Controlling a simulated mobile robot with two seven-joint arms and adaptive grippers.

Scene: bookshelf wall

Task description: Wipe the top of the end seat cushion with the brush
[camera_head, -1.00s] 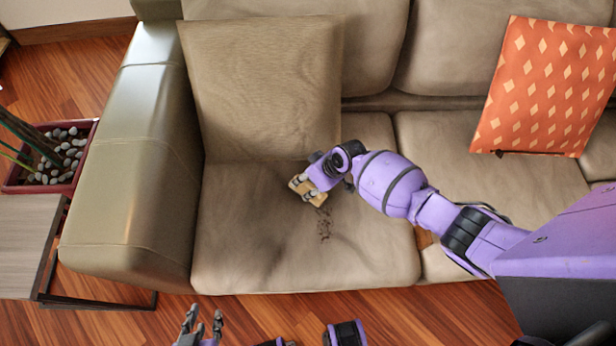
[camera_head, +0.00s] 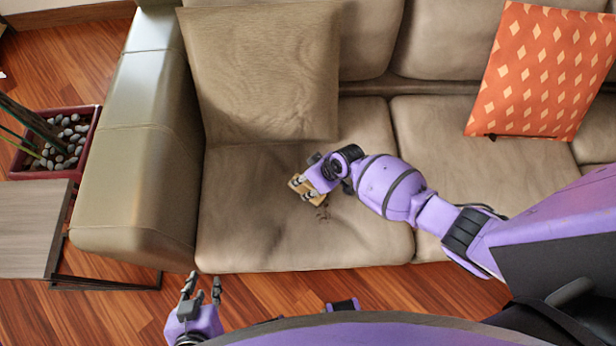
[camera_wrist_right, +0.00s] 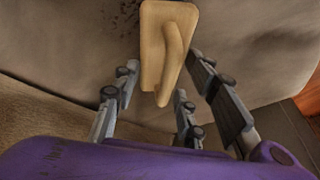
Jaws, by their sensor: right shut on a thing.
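The end seat cushion (camera_head: 250,235) is beige and lies beside the sofa's left armrest. A patch of dark crumbs (camera_head: 322,213) lies on its top near the middle; crumbs also show in the right wrist view (camera_wrist_right: 128,12). My right gripper (camera_head: 314,187) is shut on the tan brush (camera_head: 303,188), over the cushion just beside the crumbs. The wrist view shows the brush's wooden back and handle (camera_wrist_right: 167,48) between the fingers. Its underside is hidden, so I cannot tell whether it touches the cushion. My left gripper (camera_head: 202,290) is open and empty in front of the sofa.
A square back pillow (camera_head: 265,75) stands behind the cushion. The left armrest (camera_head: 140,150) borders it. An orange patterned pillow (camera_head: 535,70) sits to the right. A side table (camera_head: 32,225) and a planter with pebbles (camera_head: 90,120) stand at the left.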

